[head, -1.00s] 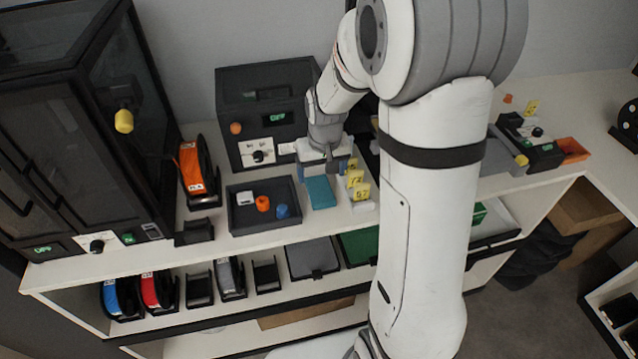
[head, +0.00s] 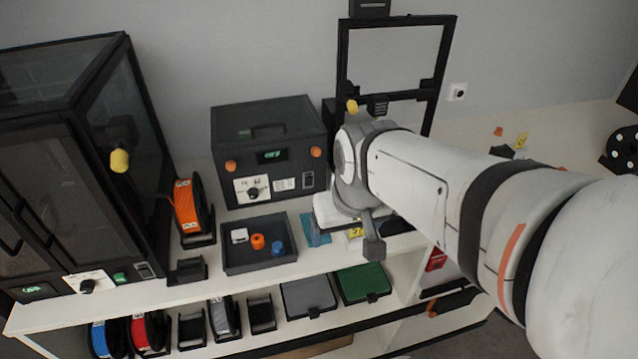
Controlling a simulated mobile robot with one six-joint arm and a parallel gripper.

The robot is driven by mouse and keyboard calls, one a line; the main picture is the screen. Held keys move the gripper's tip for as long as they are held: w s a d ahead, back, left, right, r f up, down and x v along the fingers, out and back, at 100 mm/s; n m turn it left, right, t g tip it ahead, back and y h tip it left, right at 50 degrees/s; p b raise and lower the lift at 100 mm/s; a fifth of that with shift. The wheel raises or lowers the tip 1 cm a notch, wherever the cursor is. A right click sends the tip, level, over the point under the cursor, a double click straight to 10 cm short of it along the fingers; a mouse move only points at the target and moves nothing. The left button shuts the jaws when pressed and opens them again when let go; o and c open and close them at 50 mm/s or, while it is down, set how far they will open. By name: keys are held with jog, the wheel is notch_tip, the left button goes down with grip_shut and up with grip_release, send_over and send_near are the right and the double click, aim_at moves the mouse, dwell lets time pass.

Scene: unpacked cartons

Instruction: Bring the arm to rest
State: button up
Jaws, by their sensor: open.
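My arm reaches in from the lower right, with its wrist in front of the shelf top, right of the dark box with the green display. My gripper (head: 350,222) hangs below the wrist over the shelf top. It is partly hidden, and one grey finger shows plainly at its right side. It is open, and I see nothing held in it.
A black tray (head: 240,262) with small parts stands left of my gripper, beside an orange spool (head: 187,208). The dark box (head: 268,140) and a black frame (head: 342,60) stand behind. A large dark cabinet (head: 60,180) fills the left. Grey and green bins sit below.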

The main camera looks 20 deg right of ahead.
jog(key=shift+s+a, duration=0.2)
jog(key=shift+s, duration=0.95)
dwell(0.5)
